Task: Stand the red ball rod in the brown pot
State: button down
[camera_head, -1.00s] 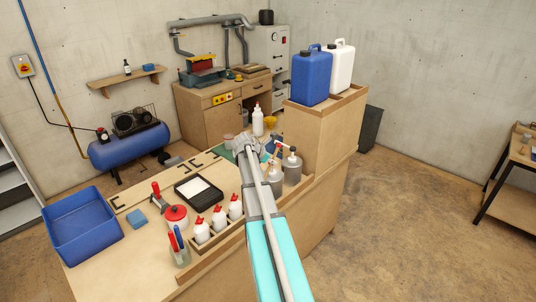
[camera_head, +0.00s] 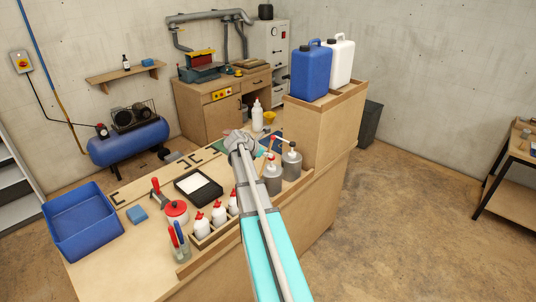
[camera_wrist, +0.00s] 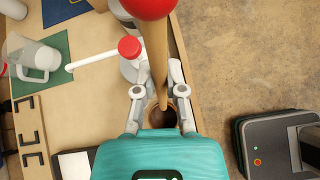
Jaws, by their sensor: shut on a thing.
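The red ball rod (camera_wrist: 158,58) is a wooden rod with a red ball at its upper end, at the top of the wrist view. My gripper (camera_wrist: 163,92) is shut on the rod, with a finger on each side of it. The rod's lower end shows over a round brown opening, the brown pot (camera_wrist: 166,121), between and below the fingers. I cannot tell whether the tip is inside the pot or above it.
A white bottle with a red cap (camera_wrist: 129,47) and white spout stands close left of the rod. A clear jug (camera_wrist: 38,62) is further left. The blue jerrycan (camera_head: 311,72) stands on a raised box.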

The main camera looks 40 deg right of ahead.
jog(key=w+a+f+b, duration=0.1)
jog(key=a+f+b, duration=0.2)
jog(key=f+b, duration=0.8)
jog(key=shift+w+a+f, duration=0.15)
jog(key=shift+w+f, duration=0.1)
jog(key=shift+f, duration=0.1)
dwell(0.9)
dwell(0.3)
jog(key=c, duration=0.6)
grip_release()
jog(key=shift+c, duration=0.2)
dwell(0.6)
